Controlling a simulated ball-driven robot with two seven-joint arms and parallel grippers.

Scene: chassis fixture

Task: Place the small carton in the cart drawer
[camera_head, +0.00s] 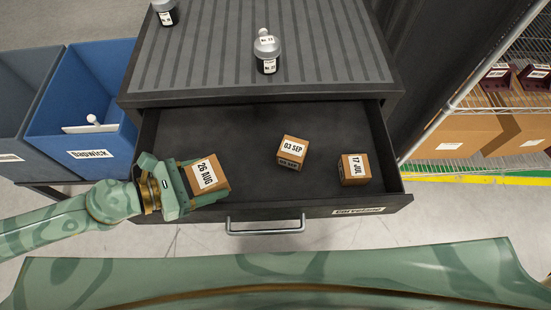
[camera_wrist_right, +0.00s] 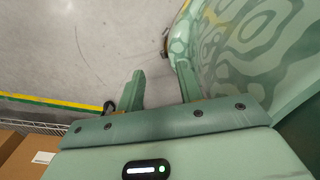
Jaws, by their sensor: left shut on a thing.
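My left gripper (camera_head: 196,182) is shut on a small brown carton (camera_head: 208,174) labelled "26 AUG". It holds the carton at the left front part of the open cart drawer (camera_head: 235,130); I cannot tell whether the carton touches the drawer floor. Two more small cartons are in the drawer: one labelled "03 SEP" (camera_head: 292,150) near the middle, and one labelled "17 JUL" (camera_head: 355,169) at the right. In the right wrist view, my right gripper (camera_wrist_right: 163,85) is open and empty above the floor. It does not show in the head view.
The grey ribbed cart top (camera_head: 210,50) bears two small labelled containers (camera_head: 267,52). A blue bin (camera_head: 90,80) labelled "Bagwick" stands at the left beside a grey bin (camera_head: 20,110). A wire shelf with large cardboard boxes (camera_head: 465,135) is at the right. The drawer handle (camera_head: 265,230) faces me.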

